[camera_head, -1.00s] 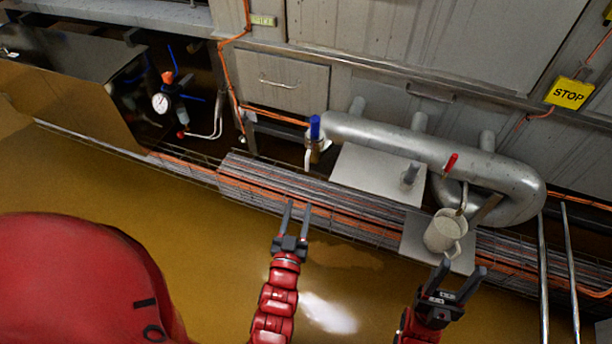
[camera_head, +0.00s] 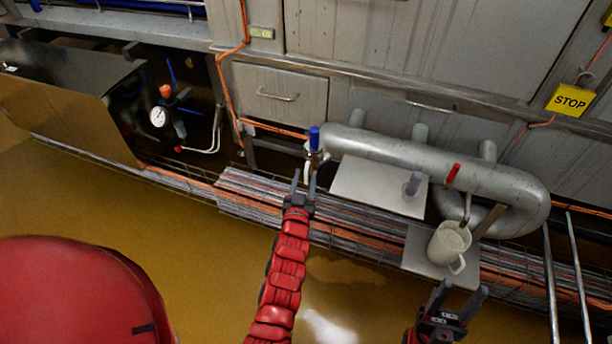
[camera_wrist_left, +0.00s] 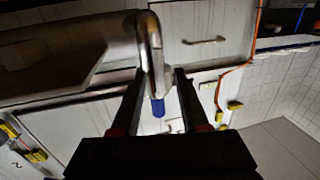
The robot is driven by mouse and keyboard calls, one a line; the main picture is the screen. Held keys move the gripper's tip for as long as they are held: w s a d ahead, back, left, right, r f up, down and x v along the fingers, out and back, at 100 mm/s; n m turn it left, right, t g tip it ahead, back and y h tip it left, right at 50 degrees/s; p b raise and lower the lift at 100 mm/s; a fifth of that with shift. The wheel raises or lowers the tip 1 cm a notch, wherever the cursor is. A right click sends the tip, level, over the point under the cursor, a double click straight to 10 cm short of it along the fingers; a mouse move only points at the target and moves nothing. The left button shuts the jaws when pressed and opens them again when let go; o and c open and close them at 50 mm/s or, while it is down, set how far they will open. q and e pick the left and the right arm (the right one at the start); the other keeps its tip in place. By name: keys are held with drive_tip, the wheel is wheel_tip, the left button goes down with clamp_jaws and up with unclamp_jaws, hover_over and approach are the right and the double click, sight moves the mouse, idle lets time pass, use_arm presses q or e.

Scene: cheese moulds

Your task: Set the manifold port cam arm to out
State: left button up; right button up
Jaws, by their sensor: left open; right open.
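A fitting with a blue top (camera_head: 314,139) sits at the left end of the thick grey pipe manifold (camera_head: 430,160). A pale short arm (camera_head: 307,172) hangs down from it; I take this fitting to be the port with its cam arm. My left gripper (camera_head: 305,180) is open just below the fitting, its fingertips close to the pale arm. In the left wrist view, a curved metal part (camera_wrist_left: 152,50) and the blue piece (camera_wrist_left: 158,107) appear between the open fingers (camera_wrist_left: 157,85); I cannot tell whether they touch. My right gripper (camera_head: 458,297) is open and empty at the lower right.
A second valve with a red handle (camera_head: 452,174) sits on the pipe above a pale jug (camera_head: 448,244) on a metal plate (camera_head: 418,262). A pressure gauge (camera_head: 158,117) stands at the left. Cable trays (camera_head: 255,205) run below the pipe.

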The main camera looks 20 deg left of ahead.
use_arm(q)
drive_tip(key=shift+w+a, duration=0.1)
drive_tip(key=shift+w, duration=0.65)
clamp_jaws()
idle(0.9)
